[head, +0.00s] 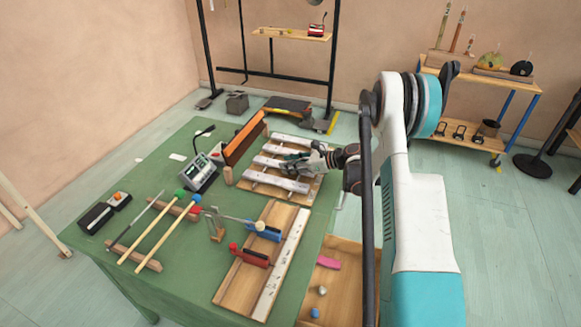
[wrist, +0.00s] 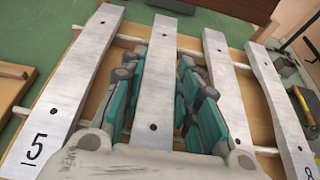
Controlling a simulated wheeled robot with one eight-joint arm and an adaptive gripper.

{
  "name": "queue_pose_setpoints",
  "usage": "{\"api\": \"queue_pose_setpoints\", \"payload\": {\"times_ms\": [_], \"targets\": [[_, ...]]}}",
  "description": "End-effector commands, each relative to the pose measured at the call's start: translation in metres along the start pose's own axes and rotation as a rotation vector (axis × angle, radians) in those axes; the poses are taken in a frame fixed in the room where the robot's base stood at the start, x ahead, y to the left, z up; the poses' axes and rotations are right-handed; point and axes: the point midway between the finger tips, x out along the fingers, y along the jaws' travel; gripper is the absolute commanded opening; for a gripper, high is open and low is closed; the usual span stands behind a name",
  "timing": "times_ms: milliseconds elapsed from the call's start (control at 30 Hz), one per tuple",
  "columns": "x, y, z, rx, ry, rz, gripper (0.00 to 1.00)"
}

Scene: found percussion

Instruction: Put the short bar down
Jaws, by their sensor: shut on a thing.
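My gripper (head: 301,164) is over the wooden bar rack (head: 316,185) on the green table. In the wrist view my gripper's teal fingers (wrist: 160,100) stand on both sides of a pale grey bar (wrist: 157,75) and are shut on it. The held bar lines up between its neighbours over the rack's rods. I cannot tell whether it touches them. Its near end is hidden by my gripper. A bar marked 5 (wrist: 75,85) lies to its left. A plain bar (wrist: 222,75) and a bar marked 8 (wrist: 280,95) lie to its right.
An upright orange-brown board (head: 243,138) and a grey device with a dial (head: 202,172) stand left of the rack. Mallets (head: 158,228) lie on the table's left side. A wooden board with red and blue clamps (head: 285,217) lies in front. An open tray (head: 342,290) is at lower right.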

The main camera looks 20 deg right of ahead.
Motion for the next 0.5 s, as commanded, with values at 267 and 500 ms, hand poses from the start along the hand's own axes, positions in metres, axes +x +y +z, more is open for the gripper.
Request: {"api": "queue_pose_setpoints", "payload": {"times_ms": [267, 500], "targets": [[0.0007, 0.0001, -0.0017, 0.0, -0.001, 0.0, 0.0], [0.0007, 0.0001, -0.0017, 0.0, 0.0, 0.0, 0.49]]}}
